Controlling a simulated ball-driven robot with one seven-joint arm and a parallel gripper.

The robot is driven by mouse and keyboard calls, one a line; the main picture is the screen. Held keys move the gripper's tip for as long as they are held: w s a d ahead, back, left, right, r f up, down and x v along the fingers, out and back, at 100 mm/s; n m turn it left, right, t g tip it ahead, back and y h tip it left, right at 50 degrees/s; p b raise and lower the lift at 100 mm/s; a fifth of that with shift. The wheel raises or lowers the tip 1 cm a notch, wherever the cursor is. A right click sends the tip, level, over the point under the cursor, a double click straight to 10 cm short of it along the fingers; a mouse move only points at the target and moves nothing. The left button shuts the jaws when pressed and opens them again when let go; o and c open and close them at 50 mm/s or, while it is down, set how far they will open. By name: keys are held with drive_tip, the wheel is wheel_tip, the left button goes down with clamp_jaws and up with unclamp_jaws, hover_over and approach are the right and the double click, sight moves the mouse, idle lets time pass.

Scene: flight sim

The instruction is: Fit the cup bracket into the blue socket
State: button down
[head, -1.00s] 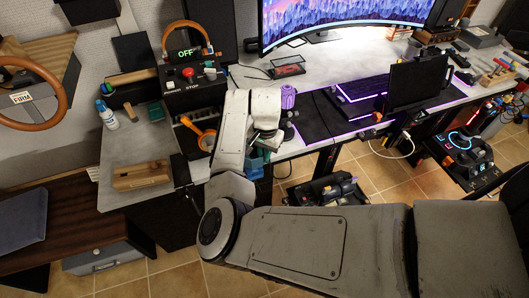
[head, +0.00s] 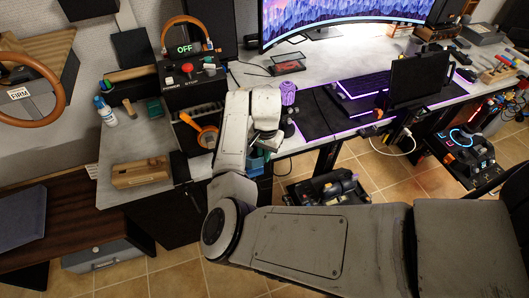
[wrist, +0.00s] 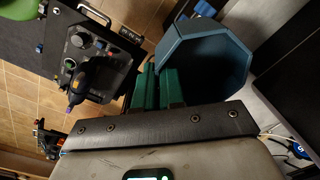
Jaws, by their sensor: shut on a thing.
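The cup bracket (wrist: 209,62) is a dark blue-teal, eight-sided open cup in the wrist view. My gripper (wrist: 159,78) has green fingers, shut on the bracket's left side; the exact grip is partly hidden. In the head view my gripper (head: 258,150) is low by the desk's front edge, and a small teal part (head: 255,163) of the bracket shows below my wrist. My arm hides most of it there. I cannot make out the blue socket for certain in either view.
A control box with a red stop knob (head: 187,68) stands on the grey desk, with a wooden block (head: 141,172) nearby. A purple knob (head: 288,92) is to the right. Tiled floor lies below.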

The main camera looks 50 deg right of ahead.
drive_tip(key=shift+f, duration=0.2)
drive_tip(key=c, duration=1.2)
unclamp_jaws()
drive_tip(key=shift+o, duration=0.2)
wheel_tip(320, 180, up, 11)
drive_tip(key=b, duration=0.1)
drive_tip(key=shift+s, duration=0.15)
